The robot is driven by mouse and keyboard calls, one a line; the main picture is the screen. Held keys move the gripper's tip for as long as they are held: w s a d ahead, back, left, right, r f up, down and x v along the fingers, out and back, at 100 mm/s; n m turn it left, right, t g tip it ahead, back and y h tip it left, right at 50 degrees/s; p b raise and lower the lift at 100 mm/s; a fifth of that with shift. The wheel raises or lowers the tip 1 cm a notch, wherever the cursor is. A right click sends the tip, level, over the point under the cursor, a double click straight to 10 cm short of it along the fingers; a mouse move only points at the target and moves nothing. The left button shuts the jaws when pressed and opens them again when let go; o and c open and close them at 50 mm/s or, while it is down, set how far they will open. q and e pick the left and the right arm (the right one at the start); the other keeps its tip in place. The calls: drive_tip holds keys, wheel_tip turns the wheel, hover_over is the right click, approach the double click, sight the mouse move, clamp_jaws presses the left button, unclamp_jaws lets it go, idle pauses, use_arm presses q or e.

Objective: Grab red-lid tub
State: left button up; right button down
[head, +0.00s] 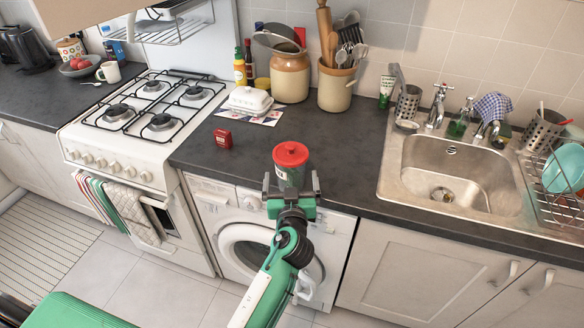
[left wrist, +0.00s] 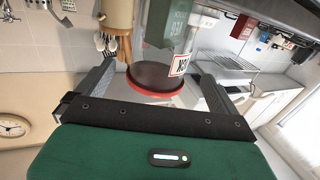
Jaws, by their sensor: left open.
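The red-lid tub (head: 291,165) stands upright near the front edge of the dark counter, above the washer. My left gripper (head: 290,188) is open at the counter's front edge, with a finger on either side of the tub's lower part in the head view. In the left wrist view the picture is turned over, and the tub's lid (left wrist: 157,80) shows between the spread fingers of the left gripper (left wrist: 163,88). Gaps show on both sides of the tub there. My right gripper is not in view.
A small red box (head: 223,138) and a white butter dish (head: 249,101) are left of the tub. Behind stand a crock (head: 290,75) and a utensil pot (head: 335,90). The gas hob (head: 152,108) is left, the sink (head: 450,175) right. The counter right of the tub is clear.

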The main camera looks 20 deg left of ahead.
use_arm(q)
drive_tip(key=shift+w+a, duration=0.2)
drive_tip(key=shift+w, duration=0.45)
drive_tip(key=shift+w+a+r, duration=0.1)
drive_tip(key=shift+w, duration=0.1)
drive_tip(key=p+x, duration=0.2)
drive_tip(key=x, duration=0.2)
drive_tip(key=shift+w+r, duration=0.1)
drive_tip(key=shift+w, duration=0.05)
drive_tip(key=shift+w+a, duration=0.1)
drive_tip(key=shift+w, duration=0.2)
drive_tip(key=c, duration=1.8)
drive_tip(key=shift+c, duration=1.2)
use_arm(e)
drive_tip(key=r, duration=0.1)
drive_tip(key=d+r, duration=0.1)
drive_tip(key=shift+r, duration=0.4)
